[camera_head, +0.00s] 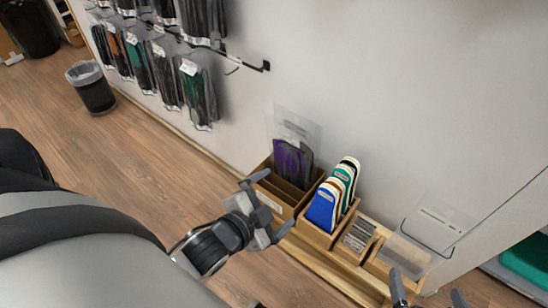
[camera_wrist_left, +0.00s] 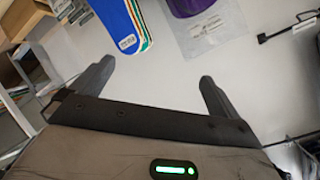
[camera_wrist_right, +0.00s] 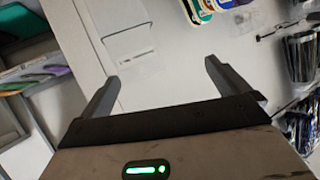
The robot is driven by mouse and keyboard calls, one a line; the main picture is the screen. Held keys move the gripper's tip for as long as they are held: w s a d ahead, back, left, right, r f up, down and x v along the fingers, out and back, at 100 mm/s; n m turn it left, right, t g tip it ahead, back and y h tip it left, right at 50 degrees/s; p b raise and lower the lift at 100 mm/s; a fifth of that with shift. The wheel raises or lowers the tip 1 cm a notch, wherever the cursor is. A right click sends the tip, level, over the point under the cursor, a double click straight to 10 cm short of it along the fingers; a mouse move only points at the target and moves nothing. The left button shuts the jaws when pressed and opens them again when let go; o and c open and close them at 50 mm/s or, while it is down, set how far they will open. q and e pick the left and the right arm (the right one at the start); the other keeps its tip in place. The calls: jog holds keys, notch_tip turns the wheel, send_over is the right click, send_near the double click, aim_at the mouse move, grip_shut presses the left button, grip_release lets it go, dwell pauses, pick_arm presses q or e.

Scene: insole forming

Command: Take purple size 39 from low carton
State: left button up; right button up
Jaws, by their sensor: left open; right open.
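A purple insole pack (camera_head: 292,163) in clear plastic stands upright in the left wooden carton (camera_head: 277,207) on the low bench by the wall. Its size print is too small to read. The pack also shows at the top of the left wrist view (camera_wrist_left: 190,8). My left gripper (camera_head: 266,209) is open and empty, in front of that carton in the head view. My right gripper (camera_head: 430,290) is open and empty at the bottom right of the head view, near the bench's right end. Whether the left gripper touches the carton cannot be told.
A carton of blue, green and white insoles (camera_head: 328,205) stands right of the purple pack. A small box (camera_head: 358,234) and a clear holder (camera_head: 425,240) are further right. Hanging packs (camera_head: 150,65) line the wall at left. A bin (camera_head: 91,88) stands on open wooden floor.

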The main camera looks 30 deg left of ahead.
pick_arm(q)
jog(key=w+a+f+m+t+y+b, duration=0.1)
jog(key=w+a+f+m+t+b, duration=0.2)
jog(key=a+f+m+b, duration=0.65)
jog(key=m+t+h+b, duration=0.1)
jog(key=m+b, duration=1.1)
jog(key=m, duration=0.6)
send_near(285, 167)
jog(key=shift+h, duration=0.3)
jog(key=w, duration=0.4)
jog(key=shift+w+d+f+p, duration=0.1)
jog(key=shift+d+f+p, duration=0.05)
jog(key=shift+d+p, duration=0.15)
jog(key=w, duration=0.4)
jog(key=shift+w+a+f, duration=0.1)
jog(key=shift+w+f, duration=0.05)
jog(key=shift+w, duration=0.05)
pick_arm(e)
jog(key=w+a+f+t+y, duration=0.1)
jog(key=a+f+t+y, duration=0.2)
jog(key=a+f+y, duration=0.2)
jog(key=shift+w+f+t, duration=0.2)
jog(key=shift+f+t, duration=0.2)
jog(key=shift+f, duration=0.1)
jog(key=shift+a, duration=0.1)
pick_arm(q)
jog(key=c, duration=1.1)
